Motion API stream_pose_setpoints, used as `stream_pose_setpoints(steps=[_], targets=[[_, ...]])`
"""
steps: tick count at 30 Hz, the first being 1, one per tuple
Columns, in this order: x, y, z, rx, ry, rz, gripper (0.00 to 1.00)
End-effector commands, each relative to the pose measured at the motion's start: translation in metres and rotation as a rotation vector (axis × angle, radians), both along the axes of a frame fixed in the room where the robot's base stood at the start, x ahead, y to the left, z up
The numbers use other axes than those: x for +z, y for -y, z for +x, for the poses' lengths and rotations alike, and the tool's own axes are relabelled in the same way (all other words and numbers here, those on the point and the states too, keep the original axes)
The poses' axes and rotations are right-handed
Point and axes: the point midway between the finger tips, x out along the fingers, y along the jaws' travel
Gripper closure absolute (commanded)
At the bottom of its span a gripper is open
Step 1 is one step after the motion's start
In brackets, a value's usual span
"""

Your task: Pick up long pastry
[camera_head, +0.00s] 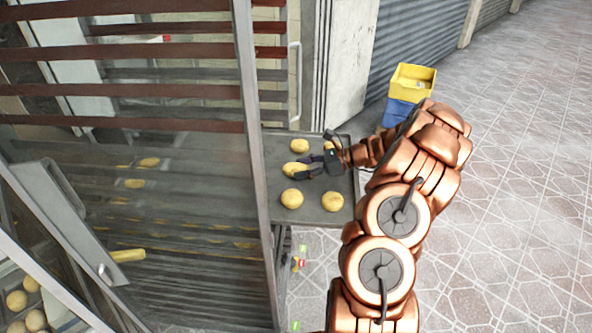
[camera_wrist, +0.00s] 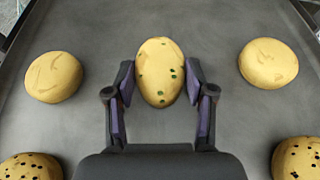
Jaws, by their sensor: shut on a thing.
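The long pastry (camera_wrist: 158,58) is an oval yellow bun with dark green specks. It lies between the two fingers of my gripper (camera_wrist: 160,82), which are shut on its sides. In the head view, the long pastry (camera_head: 292,170) shows at the left end of my gripper (camera_head: 306,168), over the grey tray (camera_head: 272,160). I cannot tell whether it touches the tray or is slightly above it.
Round pastries lie around it: one at left (camera_wrist: 53,78), one at right (camera_wrist: 268,63), and speckled ones at lower left (camera_wrist: 30,167) and lower right (camera_wrist: 297,160). The glass oven door (camera_head: 245,120) stands left of the tray. Yellow (camera_head: 412,78) and blue (camera_head: 398,112) crates stand behind.

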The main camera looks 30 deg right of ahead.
Motion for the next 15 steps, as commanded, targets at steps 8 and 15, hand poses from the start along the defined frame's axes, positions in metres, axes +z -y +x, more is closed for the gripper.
stream_pose_setpoints(steps=[8,15], targets=[[0.0001,0.0,0.0,0.0,0.0,0.0,0.81],[0.0042,0.0002,0.0002,0.001,0.001,-0.001,0.81]])
